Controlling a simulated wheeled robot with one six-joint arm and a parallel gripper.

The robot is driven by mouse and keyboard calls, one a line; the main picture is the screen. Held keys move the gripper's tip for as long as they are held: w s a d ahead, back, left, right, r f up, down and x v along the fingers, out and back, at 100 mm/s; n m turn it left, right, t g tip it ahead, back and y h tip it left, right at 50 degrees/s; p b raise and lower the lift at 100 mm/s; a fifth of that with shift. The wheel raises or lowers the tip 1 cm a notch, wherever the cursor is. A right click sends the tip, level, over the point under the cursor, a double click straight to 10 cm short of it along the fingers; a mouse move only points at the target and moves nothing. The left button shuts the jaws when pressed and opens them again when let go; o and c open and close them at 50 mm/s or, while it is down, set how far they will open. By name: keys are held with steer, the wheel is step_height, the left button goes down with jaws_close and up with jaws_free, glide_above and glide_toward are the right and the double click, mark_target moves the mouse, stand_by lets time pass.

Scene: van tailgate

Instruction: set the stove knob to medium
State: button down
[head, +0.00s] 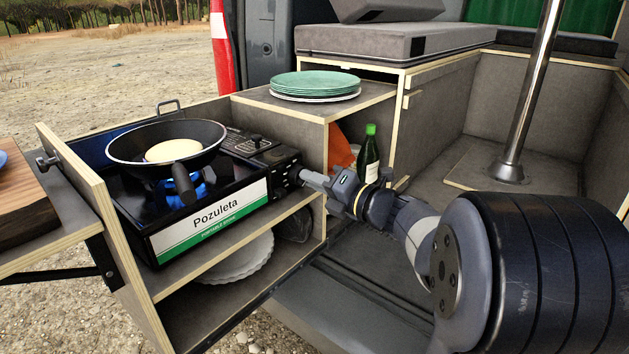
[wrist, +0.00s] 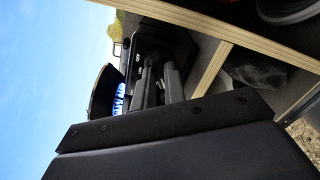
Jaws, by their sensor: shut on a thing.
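The portable gas stove (head: 258,200), with a green and white "Pozuleta" front label, stands on the pull-out shelf. Its knob (head: 290,173) is at the right end of the stove front, small and largely covered by my gripper. My gripper (head: 303,178) reaches in from the right and is shut on the knob. In the wrist view the dark fingers (wrist: 161,82) meet the black knob panel (wrist: 150,42), where small white lettering shows. The knob's pointer setting cannot be read. A blue flame (head: 199,184) burns under the pan and also shows in the wrist view (wrist: 120,98).
A black frying pan (head: 123,158) holding a pale round pancake (head: 173,150) sits on the burner. Green plates (head: 315,83) are stacked on the counter behind. A green bottle (head: 369,155) stands near my gripper. A white dish (head: 240,262) lies on the lower shelf.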

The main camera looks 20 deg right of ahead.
steer(key=shift+m, duration=0.3)
steer(key=m+p, duration=0.8)
steer(key=m, duration=0.2)
steer(key=shift+f+m, duration=0.15)
steer(key=shift+m, duration=0.15)
stand_by(0.4)
steer(key=c, duration=1.5)
jaws_free()
steer(key=shift+o, duration=0.2)
steer(key=shift+d, duration=0.1)
